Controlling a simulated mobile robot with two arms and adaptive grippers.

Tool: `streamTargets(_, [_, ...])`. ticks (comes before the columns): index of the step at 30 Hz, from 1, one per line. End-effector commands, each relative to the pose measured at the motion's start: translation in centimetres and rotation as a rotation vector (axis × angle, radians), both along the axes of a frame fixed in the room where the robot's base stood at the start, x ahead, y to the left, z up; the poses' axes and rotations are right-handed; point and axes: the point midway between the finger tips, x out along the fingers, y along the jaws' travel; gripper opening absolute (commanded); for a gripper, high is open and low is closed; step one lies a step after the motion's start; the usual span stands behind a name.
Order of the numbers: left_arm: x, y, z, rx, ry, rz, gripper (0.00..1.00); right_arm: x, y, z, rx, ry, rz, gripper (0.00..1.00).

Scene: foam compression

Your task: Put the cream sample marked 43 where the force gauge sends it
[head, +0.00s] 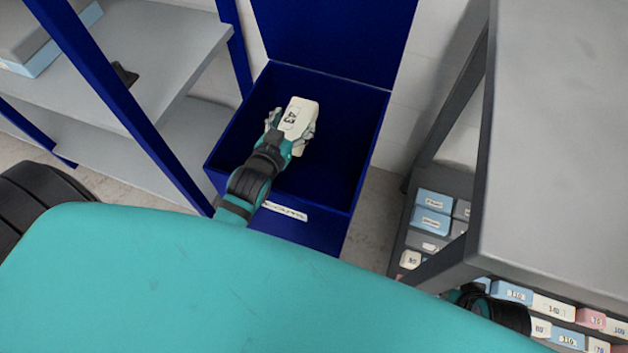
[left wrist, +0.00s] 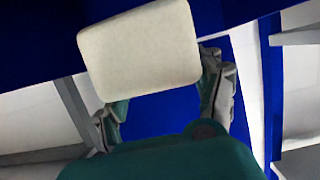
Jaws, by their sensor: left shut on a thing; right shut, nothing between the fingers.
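The cream sample marked 43 (head: 297,117) is a small rounded block with a dark number on its label. My left gripper (head: 290,130) is shut on it and holds it over the open blue bin (head: 330,205). In the left wrist view the sample (left wrist: 140,48) shows a plain cream face between the fingers of my left gripper (left wrist: 165,100). The bin has a raised blue lid and a white label on its front, too small to read. My right gripper is hidden; only part of my right arm shows at the lower right. The force gauge is not in view.
A grey shelf unit with blue posts (head: 130,150) stands left of the bin. A grey-topped unit (head: 560,150) stands on the right, with several numbered cream, blue and pink blocks (head: 512,292) below its top. White wall is behind the bin.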

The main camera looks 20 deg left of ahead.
Motion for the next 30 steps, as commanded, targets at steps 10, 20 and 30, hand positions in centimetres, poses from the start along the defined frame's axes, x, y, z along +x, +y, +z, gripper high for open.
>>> streamTargets(10, [0.0,0.01,-0.14,0.0,0.0,0.0,0.47,-0.15,-0.05,0.75,0.0,-0.004,-0.001,0.0])
streamTargets(20, [0.0,0.01,-0.15,0.0,0.0,0.0,0.96,-0.13,-0.06,0.72,0.0,-0.004,-0.001,0.0])
streamTargets(30, [0.02,0.01,0.41,0.0,-0.001,0.0,0.96,-0.16,-0.01,0.68,0.001,-0.003,0.0,0.0])
